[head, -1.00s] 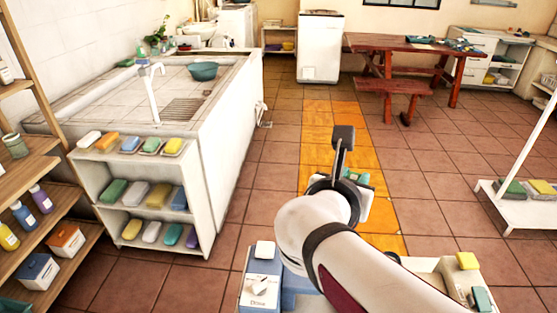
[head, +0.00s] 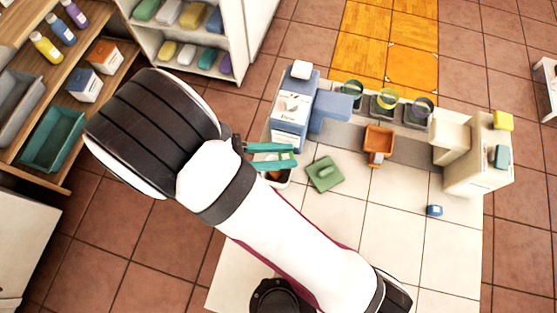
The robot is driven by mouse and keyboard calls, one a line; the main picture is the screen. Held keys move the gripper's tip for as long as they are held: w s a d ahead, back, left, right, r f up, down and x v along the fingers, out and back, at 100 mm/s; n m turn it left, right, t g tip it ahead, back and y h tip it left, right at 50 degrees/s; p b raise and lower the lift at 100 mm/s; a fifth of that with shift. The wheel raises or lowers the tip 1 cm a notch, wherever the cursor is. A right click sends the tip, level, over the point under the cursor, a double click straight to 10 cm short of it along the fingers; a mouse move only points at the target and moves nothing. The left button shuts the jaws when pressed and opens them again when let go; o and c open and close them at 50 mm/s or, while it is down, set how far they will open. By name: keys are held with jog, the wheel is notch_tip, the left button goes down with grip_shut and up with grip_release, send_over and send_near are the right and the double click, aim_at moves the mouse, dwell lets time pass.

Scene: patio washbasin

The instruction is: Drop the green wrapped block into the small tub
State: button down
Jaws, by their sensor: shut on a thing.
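My gripper (head: 272,156) has two teal fingers and is at the left part of the white tiled worktop. It is shut on the green wrapped block (head: 281,156), of which only a pale and green strip shows between the fingers. I cannot tell the height of the block above the tub.
A blue and white box (head: 291,112) stands behind. An orange scoop-like container (head: 378,142) and a small blue block (head: 434,211) are further right. The worktop's front middle is clear.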

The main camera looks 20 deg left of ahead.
jog(key=shift+f, duration=1)
jog(key=c, duration=0.6)
grip_release()
jog(key=v, duration=1.5)
jog(key=shift+s+a, duration=0.2)
jog(key=shift+a, duration=0.15)
jog(key=shift+r, duration=0.1)
